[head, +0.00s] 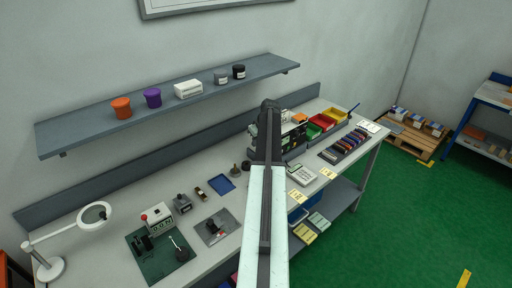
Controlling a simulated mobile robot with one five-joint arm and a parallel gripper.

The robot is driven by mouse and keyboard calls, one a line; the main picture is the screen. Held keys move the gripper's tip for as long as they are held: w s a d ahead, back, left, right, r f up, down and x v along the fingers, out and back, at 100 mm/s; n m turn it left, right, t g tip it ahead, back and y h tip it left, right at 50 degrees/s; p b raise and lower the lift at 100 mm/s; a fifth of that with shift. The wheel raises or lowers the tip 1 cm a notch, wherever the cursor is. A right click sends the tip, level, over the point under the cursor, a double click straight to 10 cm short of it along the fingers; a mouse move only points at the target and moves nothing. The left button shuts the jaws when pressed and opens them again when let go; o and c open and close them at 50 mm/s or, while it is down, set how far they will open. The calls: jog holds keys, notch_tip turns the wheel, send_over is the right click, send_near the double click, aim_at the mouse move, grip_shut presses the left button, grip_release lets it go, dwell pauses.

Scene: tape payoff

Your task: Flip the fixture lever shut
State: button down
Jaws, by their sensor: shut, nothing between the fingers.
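A dark green base plate (151,265) lies at the left front of the bench. It carries a small black fixture block (143,243) and a thin lever with a dark knob (177,242). The lever is tilted; whether it counts as open or shut is too small to tell. A grey plate (207,237) with a small black part lies just right of it. My arm reaches forward across the middle of the view. My gripper (269,106) at its far dark end is shut and empty, well right of and beyond the fixture; its fingertips are hard to make out.
A white counter box with a red knob (158,217) stands behind the green plate. A magnifier lamp (50,267) stands to its left. A wall shelf (75,131) overhangs the bench's back. Coloured bins (330,115) and dark equipment crowd the far right end.

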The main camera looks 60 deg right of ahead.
jog(key=b+x, duration=0.7)
jog(key=x, duration=0.2)
jog(key=s, duration=0.1)
jog(key=s+a, duration=0.1)
jog(key=s+r+p, duration=0.1)
jog(key=s, duration=0.1)
jog(key=shift+s+a+r, duration=0.1)
jog(key=shift+s+a, duration=0.05)
jog(key=shift+a, duration=0.1)
